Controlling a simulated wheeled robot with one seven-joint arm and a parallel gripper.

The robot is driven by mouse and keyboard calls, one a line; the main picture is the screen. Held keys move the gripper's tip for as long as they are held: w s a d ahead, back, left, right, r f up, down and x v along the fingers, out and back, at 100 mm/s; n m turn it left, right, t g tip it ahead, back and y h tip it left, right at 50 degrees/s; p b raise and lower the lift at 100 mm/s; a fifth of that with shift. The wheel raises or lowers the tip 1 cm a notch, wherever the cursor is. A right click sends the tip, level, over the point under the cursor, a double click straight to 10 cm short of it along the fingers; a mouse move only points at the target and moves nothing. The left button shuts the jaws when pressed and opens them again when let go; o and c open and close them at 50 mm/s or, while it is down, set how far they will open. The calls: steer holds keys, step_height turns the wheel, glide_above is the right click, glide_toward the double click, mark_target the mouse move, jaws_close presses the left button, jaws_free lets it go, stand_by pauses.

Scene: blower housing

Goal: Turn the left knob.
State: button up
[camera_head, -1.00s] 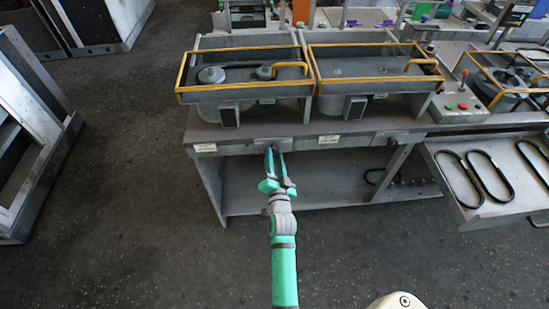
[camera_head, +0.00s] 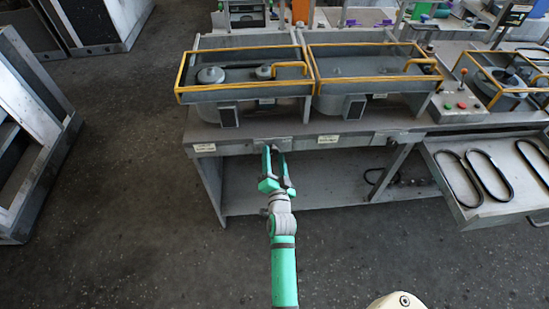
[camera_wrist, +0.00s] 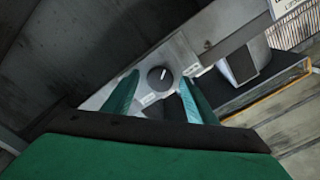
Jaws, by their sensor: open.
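The left knob (camera_wrist: 160,77) is a round dark dial with a white mark, set on a light grey panel in the wrist view. It appears between the two fingertips of my gripper (camera_wrist: 158,88). The fingers are teal and spread apart, with a gap on each side of the knob. I cannot tell how near the tips are to the panel. In the head view my gripper (camera_head: 275,153) is at the front edge of the bench, in front of a grey panel. The knob is not discernible there.
The bench (camera_head: 345,129) carries two yellow-railed housings (camera_head: 240,92). An open drawer (camera_head: 500,207) with black belts juts out at the right. A lower shelf (camera_head: 325,190) lies below the bench edge. The floor (camera_head: 130,200) at left is clear.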

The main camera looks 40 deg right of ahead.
steer(key=v, duration=1.1)
stand_by(0.4)
steer(key=s+a+f+n+y, duration=0.1)
steer(key=s+a+n, duration=0.15)
steer(key=a, duration=0.25)
steer(key=s+a+f+n+y, duration=0.1)
steer(key=s+a+f, duration=0.15)
steer(key=a, duration=0.35)
steer(key=s+a+r+n+y, duration=0.3)
steer(key=s+a+n, duration=0.3)
steer(key=s+a, duration=0.3)
steer(key=s+a+r+n+y, duration=0.4)
steer(key=s+a, duration=0.6)
steer(key=s, duration=0.3)
steer(key=shift+a+n, duration=0.25)
steer(key=shift+n, duration=0.6)
steer(key=shift+w, duration=0.1)
